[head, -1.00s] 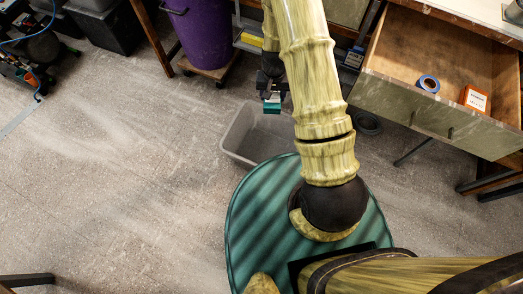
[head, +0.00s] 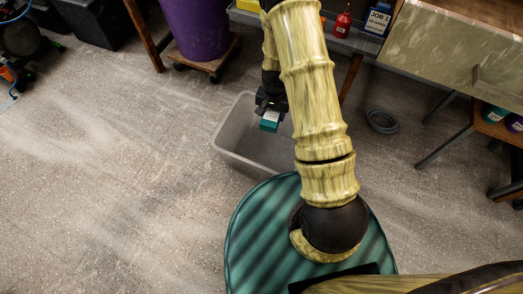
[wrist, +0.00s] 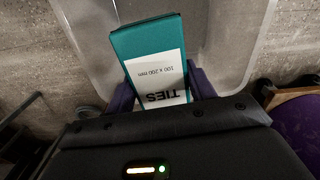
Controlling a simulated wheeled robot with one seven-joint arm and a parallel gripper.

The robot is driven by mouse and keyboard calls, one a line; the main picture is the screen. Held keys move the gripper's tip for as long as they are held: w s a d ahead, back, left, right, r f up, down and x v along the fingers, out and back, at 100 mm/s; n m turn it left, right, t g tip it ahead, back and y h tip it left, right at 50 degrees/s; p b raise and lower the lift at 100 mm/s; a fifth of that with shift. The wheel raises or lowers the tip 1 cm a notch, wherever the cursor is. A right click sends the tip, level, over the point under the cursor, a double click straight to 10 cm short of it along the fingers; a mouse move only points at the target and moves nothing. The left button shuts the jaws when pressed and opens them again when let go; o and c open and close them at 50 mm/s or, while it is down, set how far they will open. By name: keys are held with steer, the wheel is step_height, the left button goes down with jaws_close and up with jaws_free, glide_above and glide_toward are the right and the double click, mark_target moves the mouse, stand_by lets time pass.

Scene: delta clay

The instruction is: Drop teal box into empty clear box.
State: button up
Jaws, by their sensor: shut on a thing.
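The teal box (head: 269,122) hangs from my gripper (head: 268,108) in the head view, over the clear box. In the wrist view the teal box (wrist: 150,55) shows a white label reading "TIES 100 x 200 mm". My gripper (wrist: 160,88) is shut on it with purple fingers on either side. The clear box (head: 232,150) is a translucent open bin on the floor. It also shows in the wrist view (wrist: 235,50) below the teal box. Its visible inside looks empty; my arm hides its right part.
A purple bin (head: 197,28) on a wooden dolly (head: 206,62) stands behind the clear box. A grey coil (head: 382,121) lies on the floor to the right.

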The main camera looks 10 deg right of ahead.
step_height(320, 180, down, 4)
steer(key=shift+r+m+b, duration=0.25)
steer(key=shift+m+b, duration=0.05)
steer(key=shift+b, duration=0.75)
steer(key=shift+r, duration=0.1)
step_height(320, 180, down, 6)
steer(key=b, duration=0.6)
steer(key=o, duration=1.1)
step_height(320, 180, up, 17)
steer(key=p, duration=0.9)
steer(key=shift+r, duration=0.2)
